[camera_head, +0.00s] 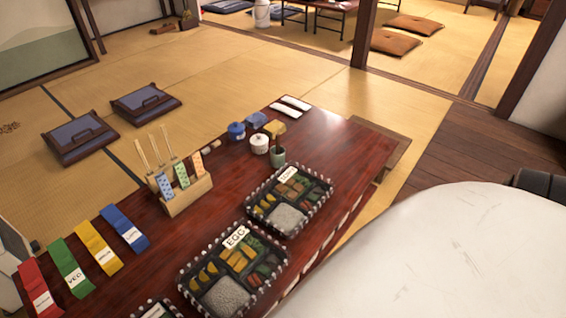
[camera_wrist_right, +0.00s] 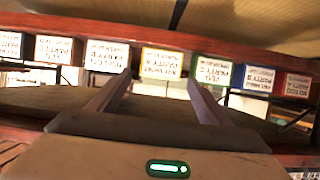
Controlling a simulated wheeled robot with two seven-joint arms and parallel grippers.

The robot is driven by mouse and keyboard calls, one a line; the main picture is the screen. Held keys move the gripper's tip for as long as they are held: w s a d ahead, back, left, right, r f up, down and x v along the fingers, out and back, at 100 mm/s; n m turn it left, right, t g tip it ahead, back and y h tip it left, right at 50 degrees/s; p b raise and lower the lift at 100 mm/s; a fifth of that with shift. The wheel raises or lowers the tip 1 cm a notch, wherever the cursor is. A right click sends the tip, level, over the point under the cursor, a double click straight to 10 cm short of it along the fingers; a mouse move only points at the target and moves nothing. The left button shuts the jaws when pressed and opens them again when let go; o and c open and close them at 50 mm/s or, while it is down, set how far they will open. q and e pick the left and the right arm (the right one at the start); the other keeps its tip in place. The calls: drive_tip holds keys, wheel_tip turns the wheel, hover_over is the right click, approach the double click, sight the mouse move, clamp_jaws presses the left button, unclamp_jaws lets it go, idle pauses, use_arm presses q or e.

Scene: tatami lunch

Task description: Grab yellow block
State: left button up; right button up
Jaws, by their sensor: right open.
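My left gripper does not show.
Lunch trays (camera_head: 236,268) line the table's near side. A wooden holder (camera_head: 186,195) with sticks and patterned packets stands mid-table. Blue, yellow, green and red strips (camera_head: 97,248) lie at the left.

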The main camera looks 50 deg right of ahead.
drive_tip(key=b+x, duration=0.2)
drive_tip(key=x, duration=0.5)
drive_tip(key=shift+w+b, duration=0.3)
drive_tip(key=shift+b, duration=0.05)
drive_tip(key=shift+w+a+f, duration=0.1)
drive_tip(key=shift+w, duration=0.25)
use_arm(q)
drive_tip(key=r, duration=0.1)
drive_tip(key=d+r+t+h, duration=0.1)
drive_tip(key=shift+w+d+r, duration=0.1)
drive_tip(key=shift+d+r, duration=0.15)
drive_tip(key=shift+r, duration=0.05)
use_arm(e)
drive_tip(key=c, duration=0.8)
